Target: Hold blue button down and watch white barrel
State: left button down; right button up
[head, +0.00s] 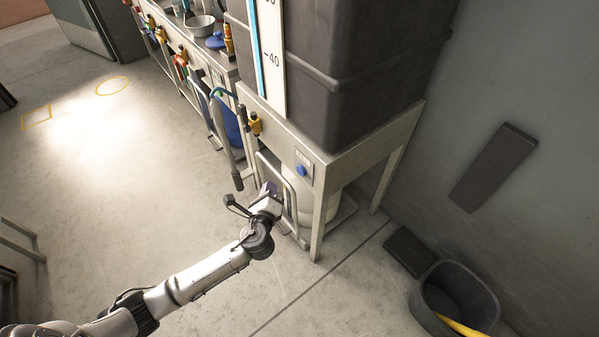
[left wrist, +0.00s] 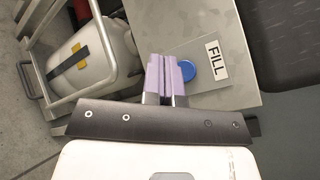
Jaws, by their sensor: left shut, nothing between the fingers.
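The round blue button (head: 301,170) is on a small panel at the front of the metal stand. In the left wrist view the button (left wrist: 189,70) sits beside a FILL label (left wrist: 216,61). My left gripper (head: 269,188) is shut and empty, short of the panel and left of the button in the head view. Its purple fingertips (left wrist: 163,60) show just left of the button in the left wrist view, partly overlapping its edge; I see no pressing.
A large dark tank (head: 350,70) with a level scale (head: 270,60) stands on the metal stand (head: 317,215). A dark bin (head: 455,295) with a yellow item is at lower right. A hand truck (head: 225,130) stands left of the stand. Floor at left is open.

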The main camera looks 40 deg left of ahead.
aim_at(300, 171)
pick_arm(q)
jog(key=w+d+b, duration=0.1)
jog(key=w+d, duration=0.1)
jog(key=w, duration=0.4)
jog(key=shift+w, duration=0.3)
dwell(0.8)
dwell(0.8)
jog(key=shift+w+d, duration=0.1)
jog(key=shift+w, duration=0.1)
jog(key=shift+w+d, duration=0.1)
jog(key=shift+w, duration=0.15)
dwell(0.5)
